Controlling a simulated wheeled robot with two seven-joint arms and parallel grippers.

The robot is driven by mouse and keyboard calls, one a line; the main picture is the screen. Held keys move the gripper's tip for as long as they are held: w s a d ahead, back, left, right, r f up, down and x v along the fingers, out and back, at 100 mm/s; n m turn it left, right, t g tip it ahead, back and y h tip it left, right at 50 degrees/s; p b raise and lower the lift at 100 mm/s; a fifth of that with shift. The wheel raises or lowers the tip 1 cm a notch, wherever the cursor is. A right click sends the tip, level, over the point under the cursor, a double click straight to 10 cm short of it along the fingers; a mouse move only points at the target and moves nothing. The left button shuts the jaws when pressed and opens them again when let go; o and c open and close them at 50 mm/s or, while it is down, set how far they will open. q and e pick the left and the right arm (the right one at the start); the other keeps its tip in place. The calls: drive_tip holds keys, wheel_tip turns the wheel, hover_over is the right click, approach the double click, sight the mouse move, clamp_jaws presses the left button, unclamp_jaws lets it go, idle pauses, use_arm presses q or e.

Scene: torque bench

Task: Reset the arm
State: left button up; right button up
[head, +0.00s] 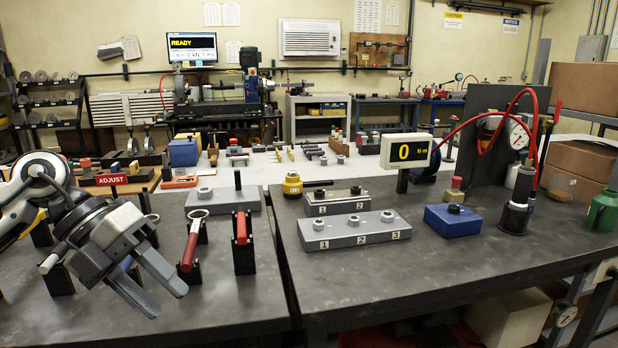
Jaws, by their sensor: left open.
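My left arm (25,192) comes in from the left edge. Its gripper (167,300) hangs over the front left of the left bench, fingers pointing down and to the right. The fingers are apart with nothing between them. To their right, a red-handled wrench (190,248) stands in a black rack, apart from the gripper. Another red-handled tool (241,228) stands in a rack further right. The gripper and forearm hide part of the bench and some black stands behind them. My right arm and gripper are not in view.
On the right bench are a grey block numbered 1 to 3 (355,232), a torque display reading 0 (405,151), a blue box (452,220) and a hand pump with gauge (517,200). A red ADJUST sign (112,180) stands behind my gripper. The right bench's front is clear.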

use_arm(q)
drive_tip(key=d+f+n+t+h, duration=0.25)
drive_tip(key=d+n+h, duration=0.25)
drive_tip(key=d+h, duration=0.85)
drive_tip(key=a+f+n+t+y, duration=0.2)
drive_tip(key=f+n+t+y, duration=0.55)
drive_tip(key=n, duration=0.35)
drive_tip(key=a+f+n+t+y, duration=0.2)
drive_tip(key=f+n+t+y, duration=0.6)
drive_tip(key=n, duration=0.4)
drive_tip(key=s+a+f+n+g+y, duration=0.1)
drive_tip(key=s+f+n+g+y, duration=0.2)
drive_tip(key=s+f, duration=0.8)
wheel_tip(320, 180, down, 4)
drive_tip(key=n+g, duration=0.2)
drive_tip(key=g, duration=0.2)
drive_tip(key=shift+s+f, duration=0.15)
drive_tip(key=shift+f, duration=0.05)
